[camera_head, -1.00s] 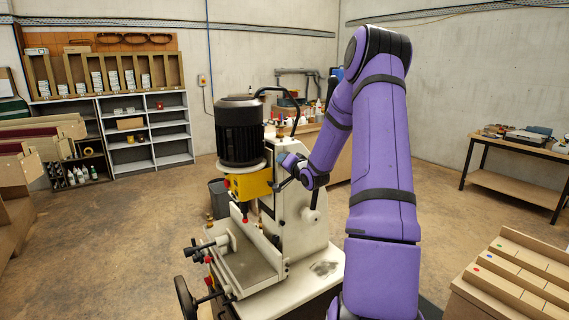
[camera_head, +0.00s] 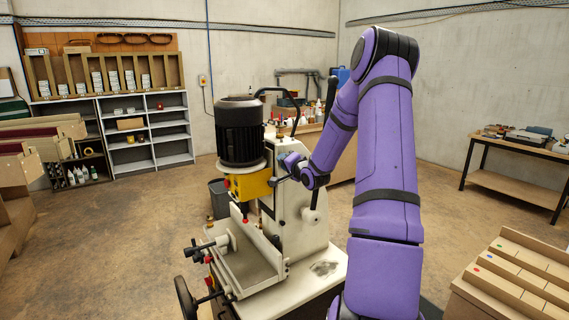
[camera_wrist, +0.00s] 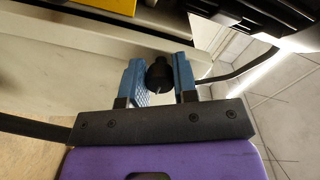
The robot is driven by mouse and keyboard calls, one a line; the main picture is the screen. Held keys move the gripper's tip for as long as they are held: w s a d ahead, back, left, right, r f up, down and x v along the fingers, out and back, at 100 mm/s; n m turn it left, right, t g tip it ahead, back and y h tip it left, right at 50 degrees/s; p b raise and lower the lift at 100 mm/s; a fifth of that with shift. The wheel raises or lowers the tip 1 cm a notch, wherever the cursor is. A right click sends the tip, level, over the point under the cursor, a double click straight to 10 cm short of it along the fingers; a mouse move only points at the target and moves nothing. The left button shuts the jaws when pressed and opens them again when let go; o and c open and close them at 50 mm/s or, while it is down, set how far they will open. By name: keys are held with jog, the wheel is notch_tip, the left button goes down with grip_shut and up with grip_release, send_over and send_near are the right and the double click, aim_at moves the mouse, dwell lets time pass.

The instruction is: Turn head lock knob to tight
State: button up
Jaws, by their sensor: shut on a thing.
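The head lock knob (camera_wrist: 158,75) is a small black knob on the machine, seen in the wrist view between the two blue fingers of my gripper (camera_wrist: 157,80). My gripper is shut on it, with one finger on each side. In the head view my gripper (camera_head: 284,168) is at the right side of the machine's head, beside the yellow block (camera_head: 249,186) under the black motor (camera_head: 239,132). The knob is hidden behind my wrist there, and I cannot tell how tight it is.
The machine's pale column (camera_head: 300,215) and fence table (camera_head: 247,265) stand below my wrist. A black cable (camera_wrist: 240,72) runs close to the right finger. A handwheel (camera_head: 186,298) is at the front left. The floor on the left is open.

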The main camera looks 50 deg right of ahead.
jog(key=o, duration=0.9)
jog(key=shift+s, duration=0.1)
jog(key=v, duration=1)
jog(key=shift+s, duration=0.35)
jog(key=shift+f, duration=0.1)
